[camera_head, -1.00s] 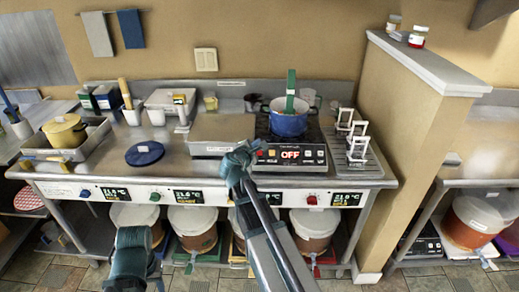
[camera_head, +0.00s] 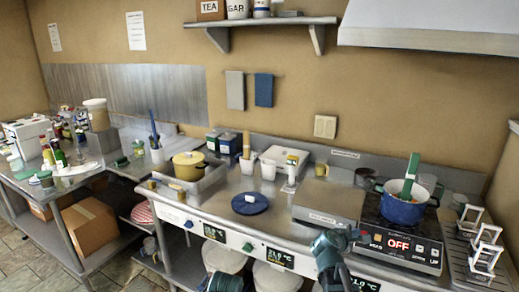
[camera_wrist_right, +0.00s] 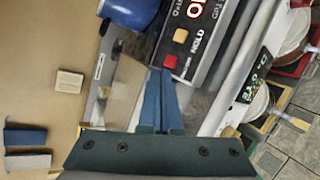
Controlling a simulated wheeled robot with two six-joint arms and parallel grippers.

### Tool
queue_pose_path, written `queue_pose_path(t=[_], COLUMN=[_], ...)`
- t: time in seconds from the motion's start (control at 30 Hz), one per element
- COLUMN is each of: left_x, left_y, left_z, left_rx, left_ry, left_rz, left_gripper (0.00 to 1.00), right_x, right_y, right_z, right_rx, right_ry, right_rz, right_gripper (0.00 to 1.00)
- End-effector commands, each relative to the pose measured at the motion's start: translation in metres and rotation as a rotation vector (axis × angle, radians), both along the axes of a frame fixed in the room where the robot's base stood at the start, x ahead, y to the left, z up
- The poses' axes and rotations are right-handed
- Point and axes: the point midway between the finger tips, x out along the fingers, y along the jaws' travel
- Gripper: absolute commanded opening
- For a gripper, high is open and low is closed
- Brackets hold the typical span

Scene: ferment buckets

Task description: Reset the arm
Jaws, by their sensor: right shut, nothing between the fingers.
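My right gripper (camera_head: 350,235) is in the lower right part of the head view, in front of the counter's front edge and just left of the stove's control panel. In the right wrist view its two blue-green fingers (camera_wrist_right: 160,75) lie together with nothing between them. It holds nothing. A teal part of my left arm (camera_head: 225,283) shows at the bottom edge of the head view.
A black stove (camera_head: 405,242) reading OFF bears a blue pot (camera_head: 402,210). Lidded buckets (camera_head: 272,277) stand below.

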Motion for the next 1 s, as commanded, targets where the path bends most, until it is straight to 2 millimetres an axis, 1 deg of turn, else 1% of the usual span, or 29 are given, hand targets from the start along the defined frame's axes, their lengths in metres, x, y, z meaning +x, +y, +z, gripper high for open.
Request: queue_pose_path(t=[0.03,0.07,0.1,0.17,0.2,0.27,0.3,0.37,0.4,0.5,0.6,0.7,0.83,1.0], left_x=[0.000,0.000,0.000,0.000,0.000,0.000,0.000,0.000,0.000,0.000,0.000,0.000,0.000,0.000], left_y=[0.000,0.000,0.000,0.000,0.000,0.000,0.000,0.000,0.000,0.000,0.000,0.000,0.000,0.000], left_z=[0.000,0.000,0.000,0.000,0.000,0.000,0.000,0.000,0.000,0.000,0.000,0.000,0.000,0.000], left_rx=[0.000,0.000,0.000,0.000,0.000,0.000,0.000,0.000,0.000,0.000,0.000,0.000,0.000,0.000], left_ry=[0.000,0.000,0.000,0.000,0.000,0.000,0.000,0.000,0.000,0.000,0.000,0.000,0.000,0.000], left_rz=[0.000,0.000,0.000,0.000,0.000,0.000,0.000,0.000,0.000,0.000,0.000,0.000,0.000,0.000], left_gripper=[0.50,0.50,0.50,0.50,0.50,0.50,0.50,0.50,0.50,0.50,0.50,0.50,0.50,0.50], right_x=[-0.013,-0.021,-0.032,-0.052,-0.066,-0.089,-0.105,-0.129,-0.145,-0.183,-0.213,-0.233,-0.244,-0.244], right_y=[0.026,0.041,0.064,0.098,0.121,0.154,0.176,0.207,0.226,0.265,0.293,0.310,0.319,0.320], right_z=[-0.013,-0.023,-0.037,-0.057,-0.069,-0.086,-0.095,-0.107,-0.114,-0.124,-0.129,-0.131,-0.132,-0.132], right_rx=[0.099,0.170,0.269,0.412,0.499,0.617,0.688,0.781,0.832,0.928,0.984,1.014,1.027,1.028], right_ry=[-0.014,-0.020,-0.024,-0.019,-0.007,0.021,0.044,0.087,0.117,0.195,0.263,0.310,0.336,0.338], right_rz=[-0.030,-0.058,-0.100,-0.168,-0.215,-0.286,-0.334,-0.405,-0.450,-0.553,-0.633,-0.685,-0.716,-0.720], right_gripper=[0.00,0.00,0.00,0.00,0.00,0.00,0.00,0.00,0.00,0.00,0.00,0.00,0.00,0.00])
